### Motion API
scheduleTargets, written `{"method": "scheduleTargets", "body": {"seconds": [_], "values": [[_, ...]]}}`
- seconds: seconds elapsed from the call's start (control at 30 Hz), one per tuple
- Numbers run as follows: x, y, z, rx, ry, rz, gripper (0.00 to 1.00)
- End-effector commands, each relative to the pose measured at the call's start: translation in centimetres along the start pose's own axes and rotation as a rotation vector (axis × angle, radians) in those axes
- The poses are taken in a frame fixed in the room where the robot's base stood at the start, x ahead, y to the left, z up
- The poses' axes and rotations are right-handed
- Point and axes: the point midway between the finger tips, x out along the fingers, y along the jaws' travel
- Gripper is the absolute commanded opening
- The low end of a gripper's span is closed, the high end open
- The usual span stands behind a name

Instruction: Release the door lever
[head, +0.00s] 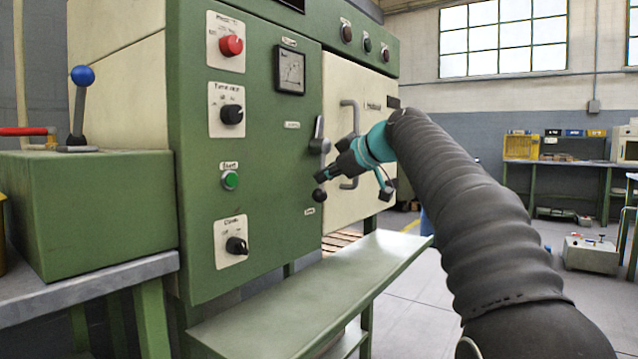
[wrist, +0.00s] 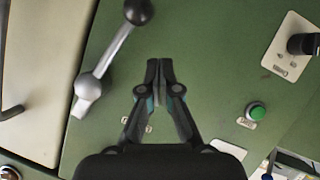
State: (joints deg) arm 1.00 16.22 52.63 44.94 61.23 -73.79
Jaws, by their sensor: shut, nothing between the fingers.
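The door lever (head: 319,145) is a grey metal arm with a black ball knob (head: 319,195), mounted on the green panel beside the cream door (head: 343,90). In the head view the knob hangs below the pivot, and my gripper hides part of the arm. In the wrist view the whole lever (wrist: 106,58) shows, slanting from its pivot at lower left to the knob at the top. My gripper (wrist: 160,64) is shut and empty, to the right of the lever there, with a visible gap between them. It also shows in the head view (head: 318,178), in front of the lever area.
A fixed door handle (head: 349,115) is on the cream door, behind my gripper. The panel carries a red knob (head: 231,45), dials and a green button (head: 230,180). A green shelf (head: 300,310) juts out below. The floor to the right is fairly open.

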Motion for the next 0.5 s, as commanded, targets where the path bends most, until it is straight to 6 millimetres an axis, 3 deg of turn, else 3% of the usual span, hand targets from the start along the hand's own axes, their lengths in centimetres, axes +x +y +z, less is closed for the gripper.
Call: {"method": "scheduleTargets", "body": {"seconds": [0.2,0.5], "values": [[-4.4,-1.1,-0.1,-0.004,0.003,-0.003,0.0],[-7.9,-1.8,-0.1,-0.005,0.004,-0.006,0.0]]}}
